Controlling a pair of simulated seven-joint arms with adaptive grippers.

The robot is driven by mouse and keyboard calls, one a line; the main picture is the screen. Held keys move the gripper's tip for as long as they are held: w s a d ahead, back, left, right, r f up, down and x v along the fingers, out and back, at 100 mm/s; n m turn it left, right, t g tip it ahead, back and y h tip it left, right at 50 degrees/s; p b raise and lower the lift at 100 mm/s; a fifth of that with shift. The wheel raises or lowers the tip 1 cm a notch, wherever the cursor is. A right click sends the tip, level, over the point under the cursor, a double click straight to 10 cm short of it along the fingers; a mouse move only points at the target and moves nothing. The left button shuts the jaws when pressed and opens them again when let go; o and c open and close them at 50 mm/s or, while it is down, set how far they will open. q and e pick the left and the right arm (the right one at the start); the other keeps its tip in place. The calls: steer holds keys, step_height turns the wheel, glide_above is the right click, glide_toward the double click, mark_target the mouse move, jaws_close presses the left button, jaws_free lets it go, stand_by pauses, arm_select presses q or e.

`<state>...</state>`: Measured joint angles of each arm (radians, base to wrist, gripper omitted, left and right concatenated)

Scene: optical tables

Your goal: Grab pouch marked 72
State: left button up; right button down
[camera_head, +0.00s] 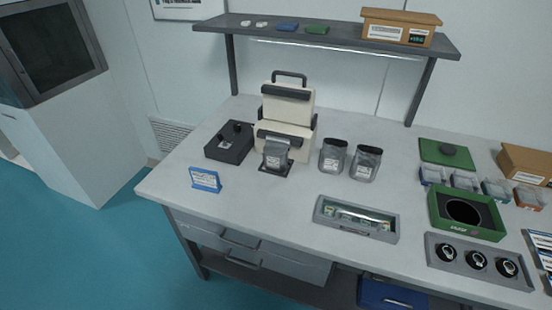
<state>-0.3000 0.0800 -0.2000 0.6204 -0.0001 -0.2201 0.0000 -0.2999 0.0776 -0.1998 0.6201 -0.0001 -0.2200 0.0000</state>
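A third pouch (365,164) stands just right of the second. Each has a small pale label, too small to read, so I cannot tell which is marked 72. Neither of my grippers is in view.
The cream machine (285,108) stands behind the pouches, with a black box (229,143) to its left. A blue sign (205,180) stands at front left. A grey tray (330,224) lies in front. A green holder (483,230) and lens tray (436,262) are right.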

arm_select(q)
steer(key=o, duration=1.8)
